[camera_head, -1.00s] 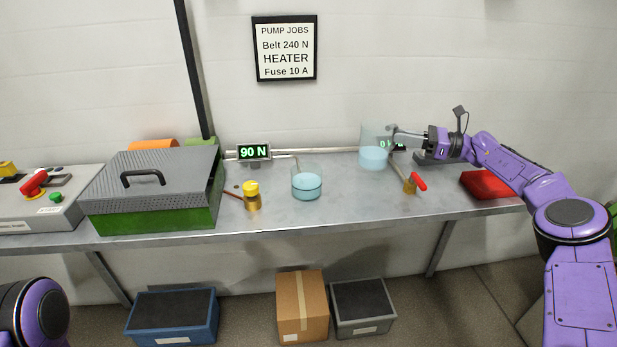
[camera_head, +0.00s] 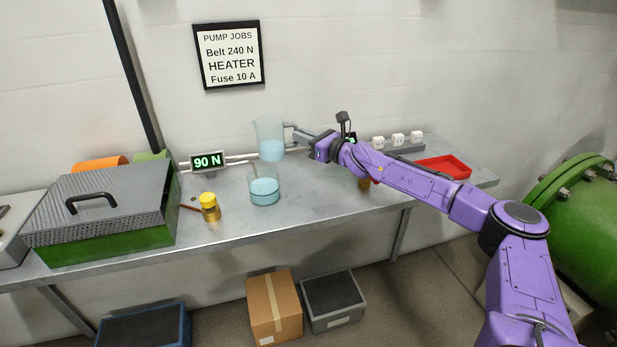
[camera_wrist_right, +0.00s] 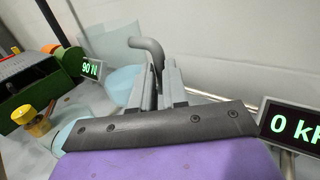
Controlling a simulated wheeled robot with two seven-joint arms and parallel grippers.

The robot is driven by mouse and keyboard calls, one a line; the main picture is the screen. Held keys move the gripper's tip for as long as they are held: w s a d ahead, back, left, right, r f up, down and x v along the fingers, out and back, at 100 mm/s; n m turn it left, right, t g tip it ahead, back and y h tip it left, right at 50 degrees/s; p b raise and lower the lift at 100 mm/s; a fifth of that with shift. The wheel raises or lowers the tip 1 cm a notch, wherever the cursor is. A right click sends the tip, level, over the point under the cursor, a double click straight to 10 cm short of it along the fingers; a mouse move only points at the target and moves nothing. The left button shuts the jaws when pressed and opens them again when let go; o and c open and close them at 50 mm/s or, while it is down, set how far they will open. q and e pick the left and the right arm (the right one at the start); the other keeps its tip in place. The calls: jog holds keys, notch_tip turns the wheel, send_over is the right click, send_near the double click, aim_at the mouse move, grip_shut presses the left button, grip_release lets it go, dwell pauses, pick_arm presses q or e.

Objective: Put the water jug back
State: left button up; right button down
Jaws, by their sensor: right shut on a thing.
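The clear water jug (camera_head: 269,128), with pale blue water in its lower part, is upright at the back of the bench. My right gripper (camera_head: 296,132) comes from the right and is shut on its grey handle. The right wrist view shows the gripper fingers (camera_wrist_right: 158,88) around the bent handle (camera_wrist_right: 148,45), with the jug's clear wall (camera_wrist_right: 108,40) beyond. A low glass beaker (camera_head: 264,190) of blue water stands on the bench just in front of and below the jug. Whether the jug touches the bench is unclear. My left gripper is out of view.
A yellow-capped bottle (camera_head: 209,208) and a green case with a grey lid (camera_head: 105,205) stand left of the beaker. A "90 N" display (camera_head: 208,161) is behind. A red tray (camera_head: 443,167) lies right. The bench front centre (camera_head: 300,205) is clear.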

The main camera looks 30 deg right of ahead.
jog(key=s+a+r+m+h+p, duration=0.2)
jog(key=s+a+r+m+h, duration=0.3)
jog(key=s, duration=0.5)
jog(key=s+a+r+m+h+p, duration=0.1)
jog(key=s+a+r+m+h, duration=0.15)
jog(key=s+h, duration=0.65)
jog(key=shift+m+y, duration=0.35)
jog(key=shift+y, duration=0.35)
jog(key=w+d+f, duration=0.2)
jog(key=d+f, duration=0.1)
jog(key=w+d+f+p, duration=0.1)
jog(key=w+d+f, duration=0.1)
jog(key=d+f, duration=0.1)
jog(key=w+d+f+p, duration=0.1)
jog(key=w+d+f, duration=0.2)
jog(key=d, duration=0.1)
jog(key=shift+f, duration=0.35)
jog(key=f, duration=0.3)
jog(key=shift+w+d+f, duration=0.2)
jog(key=shift+f, duration=0.2)
jog(key=shift+r, duration=0.1)
